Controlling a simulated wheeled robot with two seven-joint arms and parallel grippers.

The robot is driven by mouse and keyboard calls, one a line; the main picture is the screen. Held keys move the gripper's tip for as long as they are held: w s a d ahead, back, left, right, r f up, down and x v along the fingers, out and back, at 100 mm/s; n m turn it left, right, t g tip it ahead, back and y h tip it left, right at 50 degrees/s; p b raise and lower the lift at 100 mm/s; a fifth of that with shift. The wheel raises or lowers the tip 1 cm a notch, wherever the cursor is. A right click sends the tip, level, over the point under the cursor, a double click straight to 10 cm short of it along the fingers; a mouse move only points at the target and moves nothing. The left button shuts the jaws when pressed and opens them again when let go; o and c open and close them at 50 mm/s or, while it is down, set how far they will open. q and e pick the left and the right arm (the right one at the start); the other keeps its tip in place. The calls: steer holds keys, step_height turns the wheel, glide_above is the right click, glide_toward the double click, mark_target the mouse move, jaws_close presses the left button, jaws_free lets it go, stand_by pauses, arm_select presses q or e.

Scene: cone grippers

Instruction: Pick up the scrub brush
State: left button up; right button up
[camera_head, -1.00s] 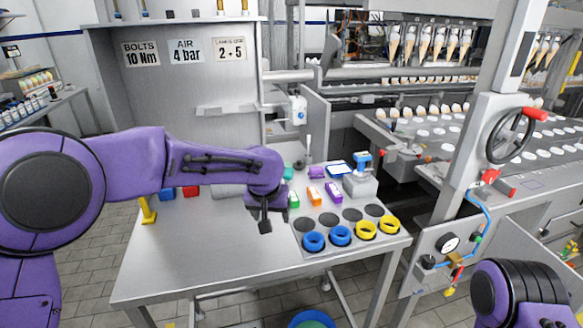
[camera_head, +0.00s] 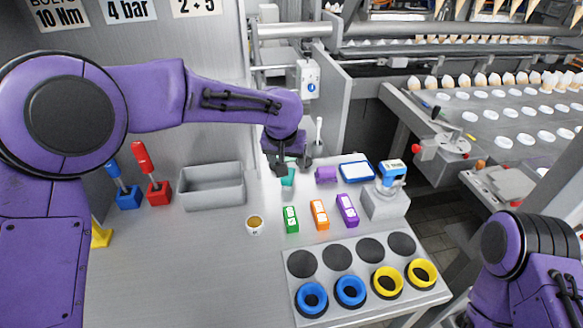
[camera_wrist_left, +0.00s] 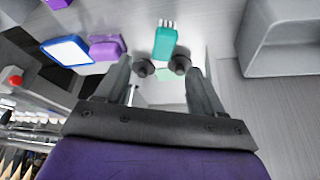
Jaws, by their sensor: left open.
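A teal piece (camera_head: 288,178) lies on the table's back part, just below my left gripper, which partly covers it. In the left wrist view the teal piece (camera_wrist_left: 166,42) has short white bristle-like tips at one end; it looks like the scrub brush, though I cannot be sure. My left gripper (camera_head: 291,165) is open and points down above it. In the wrist view its fingertips (camera_wrist_left: 163,67) are apart with nothing gripped, and the teal piece shows just beyond them. My right gripper is not in view; only part of my right arm shows at the lower right.
A purple piece (camera_head: 326,174) and a blue-rimmed tray (camera_head: 356,172) lie to the right. A grey bin (camera_head: 212,188) stands left. The left front table is clear.

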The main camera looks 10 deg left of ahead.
mark_target(288, 179)
arm_select(q)
steer(key=p+x, duration=0.1)
steer(key=x, duration=0.5)
steer(key=p+x, duration=0.1)
steer(key=x, duration=0.3)
steer(key=shift+w+a+p, duration=0.15)
steer(key=shift+a+p, duration=0.15)
steer(key=shift+a, duration=0.1)
steer(key=c, duration=1.1)
